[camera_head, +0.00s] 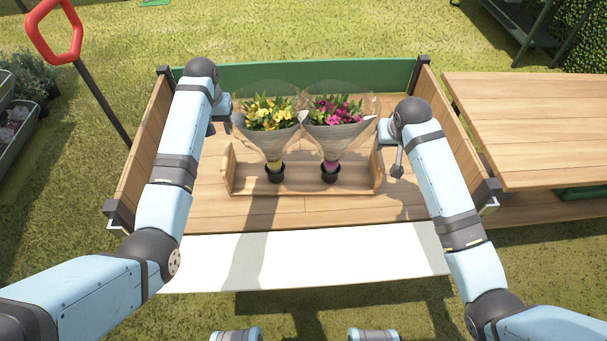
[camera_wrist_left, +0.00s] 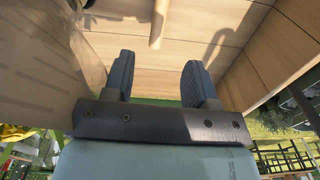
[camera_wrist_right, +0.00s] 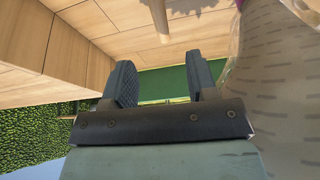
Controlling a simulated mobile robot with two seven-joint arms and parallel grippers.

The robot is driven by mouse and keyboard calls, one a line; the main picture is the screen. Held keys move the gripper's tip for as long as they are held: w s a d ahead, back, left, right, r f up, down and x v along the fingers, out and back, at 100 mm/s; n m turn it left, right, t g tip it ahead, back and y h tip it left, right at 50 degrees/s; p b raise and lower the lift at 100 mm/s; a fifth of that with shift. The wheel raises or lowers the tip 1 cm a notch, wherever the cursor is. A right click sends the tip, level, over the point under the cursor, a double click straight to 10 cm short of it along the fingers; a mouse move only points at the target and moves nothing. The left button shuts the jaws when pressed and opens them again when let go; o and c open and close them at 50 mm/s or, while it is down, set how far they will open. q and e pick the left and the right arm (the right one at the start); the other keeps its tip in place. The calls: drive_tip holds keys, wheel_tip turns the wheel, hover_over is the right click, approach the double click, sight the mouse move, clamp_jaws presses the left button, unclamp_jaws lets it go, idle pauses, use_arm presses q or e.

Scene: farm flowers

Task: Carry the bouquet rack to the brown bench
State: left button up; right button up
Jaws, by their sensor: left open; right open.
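The bouquet rack (camera_head: 300,204) is a light wooden tray standing in a wooden cart. It holds a yellow bouquet (camera_head: 268,114) and a magenta bouquet (camera_head: 338,112), both wrapped and upright in black cups. My left gripper (camera_head: 222,108) is open beside the rack's left end, and my right gripper (camera_head: 390,148) is open beside its right end. A round wooden bar (camera_wrist_left: 158,22) lies ahead of the open left fingers, and a similar bar (camera_wrist_right: 157,18) ahead of the right ones; both jaws are empty. The brown bench (camera_head: 540,120) is the plank-topped table at the right.
The cart's side walls (camera_head: 146,145) and green back panel (camera_head: 300,73) enclose the rack. A white panel (camera_head: 310,255) lies along the front. A red-handled pole (camera_head: 95,100) stands at the left, with planters (camera_head: 18,125) beyond. Grass surrounds the cart.

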sight(226, 154)
use_arm(q)
drive_tip(key=shift+r, duration=0.15)
use_arm(e)
drive_tip(key=shift+d, duration=0.1)
use_arm(q)
drive_tip(key=shift+s, duration=0.1)
wheel_tip(226, 154, down, 14)
drive_tip(key=shift+r, duration=0.1)
use_arm(e)
drive_tip(key=x, duration=1.3)
drive_tip(key=shift+w+f, duration=0.2)
drive_tip(key=shift+f, duration=0.1)
use_arm(q)
clamp_jaws()
use_arm(e)
clamp_jaws()
drive_tip(key=shift+r, duration=0.1)
